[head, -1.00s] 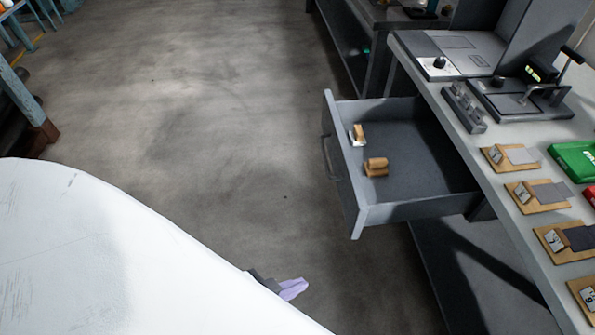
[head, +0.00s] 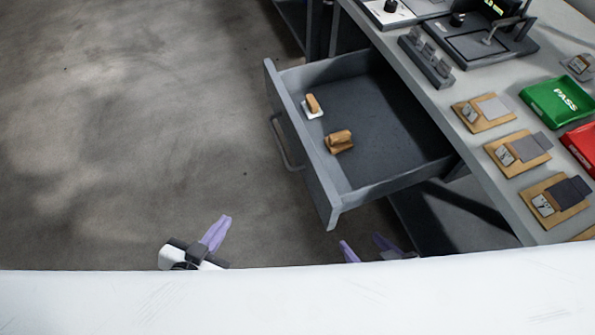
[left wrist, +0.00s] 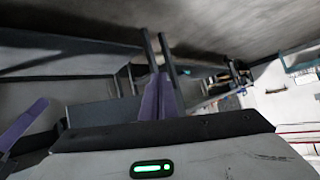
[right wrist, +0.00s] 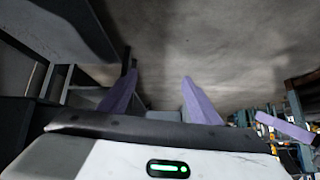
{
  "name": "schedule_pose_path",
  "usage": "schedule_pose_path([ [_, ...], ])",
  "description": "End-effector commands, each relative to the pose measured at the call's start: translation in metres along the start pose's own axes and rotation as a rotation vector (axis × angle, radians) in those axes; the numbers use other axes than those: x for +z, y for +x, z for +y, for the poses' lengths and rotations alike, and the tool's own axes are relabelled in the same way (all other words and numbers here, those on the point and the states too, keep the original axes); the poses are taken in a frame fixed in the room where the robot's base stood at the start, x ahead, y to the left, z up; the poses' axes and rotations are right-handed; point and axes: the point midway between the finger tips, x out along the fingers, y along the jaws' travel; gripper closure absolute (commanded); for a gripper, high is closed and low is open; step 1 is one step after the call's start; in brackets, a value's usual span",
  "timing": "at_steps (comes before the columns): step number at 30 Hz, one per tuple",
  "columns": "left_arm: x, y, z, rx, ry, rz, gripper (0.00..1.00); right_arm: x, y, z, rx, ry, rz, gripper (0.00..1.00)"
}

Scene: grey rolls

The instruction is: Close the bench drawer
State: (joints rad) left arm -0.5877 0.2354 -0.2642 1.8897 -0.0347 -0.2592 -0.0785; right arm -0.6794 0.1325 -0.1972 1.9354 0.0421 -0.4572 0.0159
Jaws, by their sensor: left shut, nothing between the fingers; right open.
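The bench drawer (head: 385,120) is grey and stands pulled out from the bench in the head view. Its bar handle (head: 284,148) is on the front panel, facing left. My left gripper (head: 222,232) is shut and empty, lower left of the drawer front and apart from the handle. Its closed purple fingers also show in the left wrist view (left wrist: 158,98). My right gripper (head: 366,246) is open and empty, just below the drawer's near corner in the picture. Its spread fingers show in the right wrist view (right wrist: 160,95). Neither gripper visibly touches the drawer.
Inside the drawer are a small wooden piece on a white base (head: 313,105) and a brown block (head: 339,141). The benchtop (head: 432,100) holds wooden boards, a green PASS tray (head: 558,100), a red tray (head: 582,145) and dark fixtures. Floor left of the drawer is clear.

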Motion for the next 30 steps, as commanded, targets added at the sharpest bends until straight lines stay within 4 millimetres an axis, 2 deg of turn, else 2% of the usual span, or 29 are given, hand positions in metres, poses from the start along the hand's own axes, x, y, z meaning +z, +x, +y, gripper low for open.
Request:
schedule_pose_path([
  [1,-0.015,0.018,-0.006,0.009,0.164,0.113,1.00,0.002,0.012,0.002,0.000,-0.003,0.015,0.43],
  [3,-0.045,0.031,-0.006,0.025,0.415,0.292,1.00,0.003,0.020,0.002,-0.001,-0.005,0.027,0.43],
  [6,-0.078,0.034,0.004,0.056,0.775,0.555,1.00,0.014,0.029,0.000,-0.007,-0.006,0.020,0.43],
  [9,-0.087,0.024,0.017,0.098,1.084,0.786,1.00,0.031,0.033,-0.005,-0.018,-0.004,0.001,0.43],
  [13,-0.078,0.006,0.027,0.161,1.362,1.008,1.00,0.040,0.037,-0.010,-0.029,-0.005,-0.007,0.43],
  [16,-0.069,-0.005,0.029,0.198,1.476,1.109,1.00,0.038,0.039,-0.010,-0.030,-0.007,0.000,0.43],
  [20,-0.067,-0.010,0.033,0.217,1.527,1.161,1.00,0.034,0.037,-0.010,-0.030,-0.009,0.009,0.43],
  [26,-0.083,0.003,0.056,0.214,1.525,1.167,1.00,0.029,0.036,-0.010,-0.029,-0.011,0.013,0.43],
  [30,-0.097,0.018,0.079,0.214,1.523,1.166,1.00,0.026,0.036,-0.009,-0.027,-0.013,0.017,0.43],
])
